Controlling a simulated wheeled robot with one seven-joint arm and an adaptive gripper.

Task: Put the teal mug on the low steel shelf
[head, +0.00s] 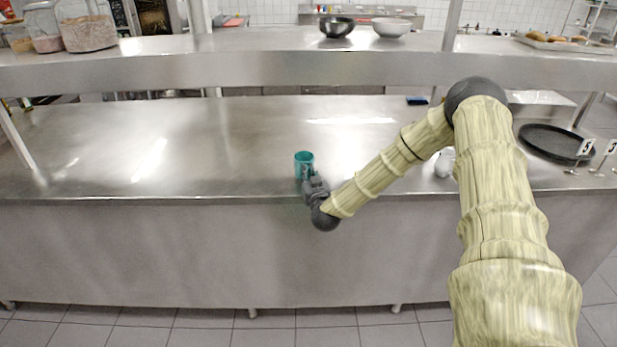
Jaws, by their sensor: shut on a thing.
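The teal mug (303,161) is upright at the front edge of the steel counter, near the middle of the head view. My gripper (309,180) is at the mug's near side, shut on it; the fingertips are small and partly hidden. I cannot tell whether the mug's base touches the counter. A steel counter (200,140) runs across the view, with a raised steel shelf (190,68) above its back. I cannot tell from this view which surface is the low steel shelf.
A black round tray (553,143) and small number stands (584,150) are at the right. A white object (444,163) is partly behind my arm. Bowls (337,27) and glass jars (88,28) stand on the raised shelf. The counter left of the mug is clear.

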